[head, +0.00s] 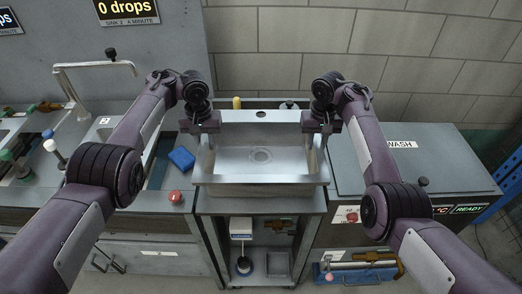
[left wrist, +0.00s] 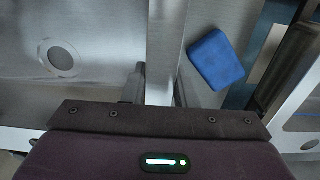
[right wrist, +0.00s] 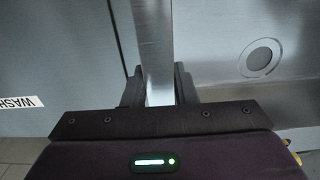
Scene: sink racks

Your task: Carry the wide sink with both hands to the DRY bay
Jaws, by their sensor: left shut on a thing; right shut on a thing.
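The wide sink (head: 262,178) is a shallow steel basin with a round drain, seen in the middle of the head view above a narrow cabinet. My left gripper (head: 207,128) is shut on its left rim, and my right gripper (head: 316,128) is shut on its right rim. In the left wrist view the rim (left wrist: 160,60) passes between the fingers, with the drain to the left. In the right wrist view the opposite rim (right wrist: 155,45) sits between the fingers. The sink looks level. I cannot tell whether it touches the surface beneath. No DRY label is readable.
A closed unit marked WASH (head: 402,145) stands right of the sink. A yellow bottle top (head: 236,102) shows behind the sink. A tiled wall closes the back.

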